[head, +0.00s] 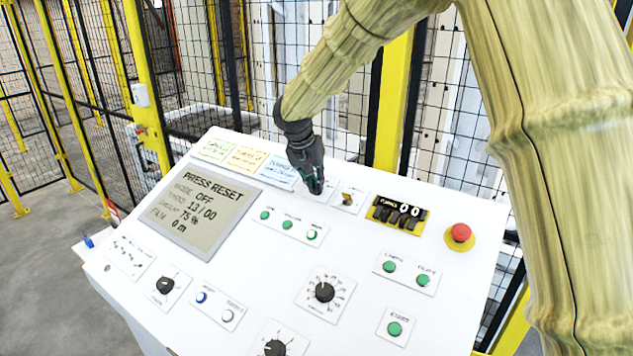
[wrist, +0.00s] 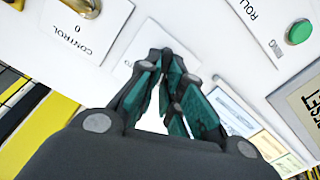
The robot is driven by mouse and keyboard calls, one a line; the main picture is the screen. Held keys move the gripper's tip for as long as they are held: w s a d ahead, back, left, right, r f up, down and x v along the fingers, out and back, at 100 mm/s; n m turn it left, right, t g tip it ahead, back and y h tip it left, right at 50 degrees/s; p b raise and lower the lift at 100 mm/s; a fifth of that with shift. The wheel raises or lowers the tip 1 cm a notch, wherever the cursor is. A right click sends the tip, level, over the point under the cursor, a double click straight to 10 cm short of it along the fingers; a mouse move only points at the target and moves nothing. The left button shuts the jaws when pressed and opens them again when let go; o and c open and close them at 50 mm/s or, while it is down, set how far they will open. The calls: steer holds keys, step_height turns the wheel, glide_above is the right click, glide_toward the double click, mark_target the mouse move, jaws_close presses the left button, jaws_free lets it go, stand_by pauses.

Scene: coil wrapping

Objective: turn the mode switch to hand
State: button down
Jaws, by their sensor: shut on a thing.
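My gripper (head: 316,186) points down at the upper middle of the sloping white panel (head: 250,290). In the wrist view my gripper (wrist: 172,68) has its dark, teal-padded fingers closed together over a white plate (wrist: 143,38). The mode switch sits between the fingertips on this plate and is hidden by them, so its handle's angle cannot be seen. Only a scrap of the plate's lettering shows. The grey display (head: 197,212) reads "PRESS RESET" and, below it, mode "OFF".
A brass key switch (head: 346,199) marked "CONTROL" is just right of my gripper; it also shows in the wrist view (wrist: 84,6). Mesh fencing stands behind.

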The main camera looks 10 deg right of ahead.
steer(key=shift+a+f+n+p, duration=0.15)
steer(key=shift+n+p, duration=0.05)
steer(key=shift+n, duration=0.95)
steer(key=shift+a+f+n+p, duration=0.1)
steer(key=shift+n+p, duration=0.1)
steer(key=shift+n, duration=0.95)
steer(key=shift+s, duration=0.1)
steer(key=c, duration=1.6)
jaws_free()
steer(key=shift+o, duration=0.2)
steer(key=shift+r, duration=0.25)
steer(key=v, duration=1.1)
steer(key=shift+r, duration=0.25)
steer(key=shift+a, duration=0.1)
